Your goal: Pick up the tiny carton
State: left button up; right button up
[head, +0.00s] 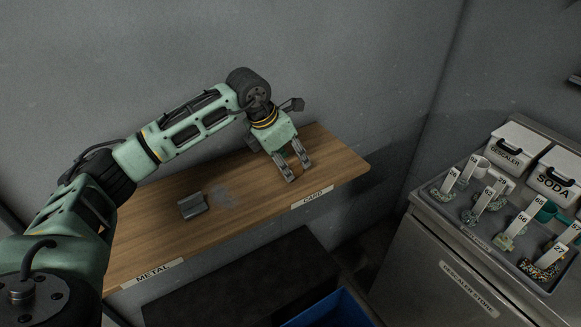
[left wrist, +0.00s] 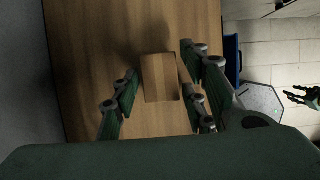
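The tiny carton (left wrist: 160,78) is a small plain brown box on the wooden shelf (left wrist: 95,40) in the left wrist view. My left gripper (left wrist: 160,88) is open, with its fingers spread on either side of the carton and a gap showing on each side. In the head view my left gripper (head: 291,171) points down over the shelf by the CARD label (head: 313,197). I cannot make out the carton there. What looks like my right gripper (left wrist: 302,97) shows small at the right edge of the left wrist view, its fingers apart, holding nothing visible.
A grey metal block (head: 193,206) lies on the shelf left of my left gripper, above the METAL label (head: 153,273). A blue bin (head: 330,310) stands below the shelf. At right, a tray (head: 440,205) holds several numbered tags and parts, beside DESCALER and SODA boxes.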

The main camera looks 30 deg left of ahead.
aim_at(296, 159)
pick_arm(q)
jog(key=c, duration=0.4)
jog(key=shift+r, duration=0.1)
jog(key=shift+r+b, duration=0.3)
jog(key=shift+r, duration=0.15)
notch_tip(296, 159, up, 3)
jog(key=shift+f+b, duration=0.1)
jog(key=shift+b, duration=0.55)
jog(key=w+d+r+b, duration=0.2)
jog(key=d+r, duration=0.5)
jog(key=d, duration=0.4)
jog(key=shift+d+b, duration=0.25)
jog(key=shift+b, duration=0.15)
